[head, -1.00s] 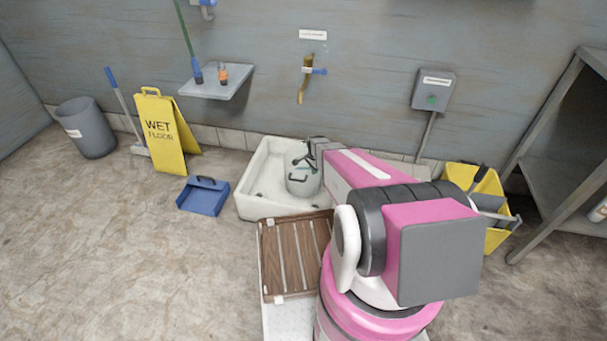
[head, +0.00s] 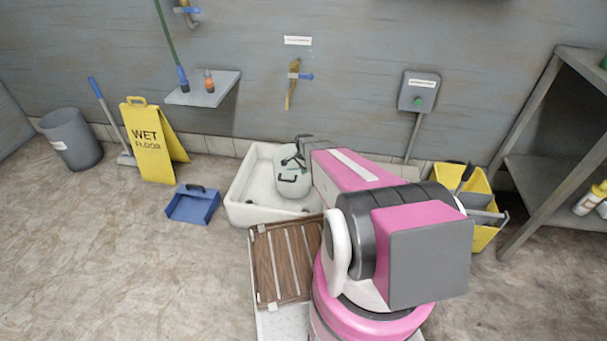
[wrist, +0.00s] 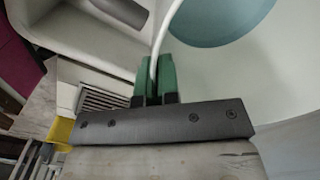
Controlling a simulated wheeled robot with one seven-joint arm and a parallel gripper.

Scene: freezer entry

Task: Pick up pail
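The pail (head: 293,182) is pale grey-white with a dark grip piece on its side. It is in the white floor basin in the head view and looks slightly tilted; whether it touches the basin floor I cannot tell. My gripper (head: 300,157) is at the pail's top. In the wrist view my gripper's green fingers (wrist: 155,77) are closed together around the pail's thin white handle (wrist: 165,35). The pail (wrist: 250,75) fills the right of that view, with a teal round area inside. My arm hides part of the basin in the head view.
The white basin (head: 240,208) has raised walls around the pail. A wooden slatted rack (head: 283,263) lies in front. A blue dustpan (head: 192,205) and yellow wet-floor sign (head: 150,145) stand left. A yellow mop bucket (head: 482,238) and metal shelf (head: 545,160) are right.

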